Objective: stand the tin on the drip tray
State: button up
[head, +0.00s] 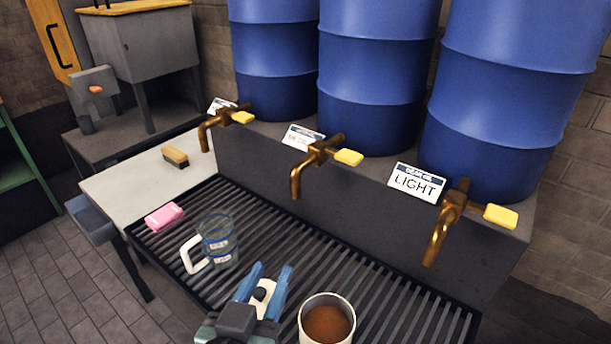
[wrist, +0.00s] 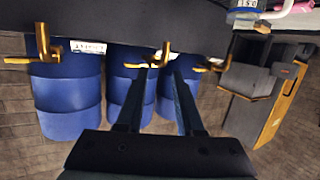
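A round pale-rimmed tin (head: 327,324) with brown contents is at the bottom edge of the head view, upright, in front of the drip tray's slats. Its base is cut off, so I cannot tell whether it rests on the tray. The dark slatted drip tray (head: 330,262) lies below the brass taps. My gripper (head: 270,270) is just left of the tin, over the tray, apart from the tin. Its two blue fingers are spread with nothing held between them. The wrist view shows the fingers (wrist: 165,72) apart and empty; the tin is not seen there.
A clear jug (head: 218,240) with a white handle stands on the tray, left of my gripper. A pink block (head: 164,216) lies at the tray's left end. A brush (head: 175,157) lies on the pale counter. Three brass taps (head: 297,180) overhang the tray before the blue drums (head: 375,80).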

jog(key=w+d+r+t+y, duration=0.1)
jog(key=w+r+t, duration=0.15)
jog(key=r, duration=0.65)
jog(key=w+d+r+t, duration=0.1)
jog(key=r+t, duration=0.2)
jog(key=r, duration=0.6)
jog(key=s+d+r+t, duration=0.2)
jog(key=s+r+t, duration=0.1)
jog(key=r, duration=0.8)
jog(key=s+d+r+n+t+y, duration=0.1)
jog(key=s+r+t, duration=0.3)
jog(key=r, duration=0.6)
jog(key=shift+s+d+r+y, duration=0.3)
jog(key=shift+s+d+r, duration=0.05)
jog(key=shift+s, duration=0.6)
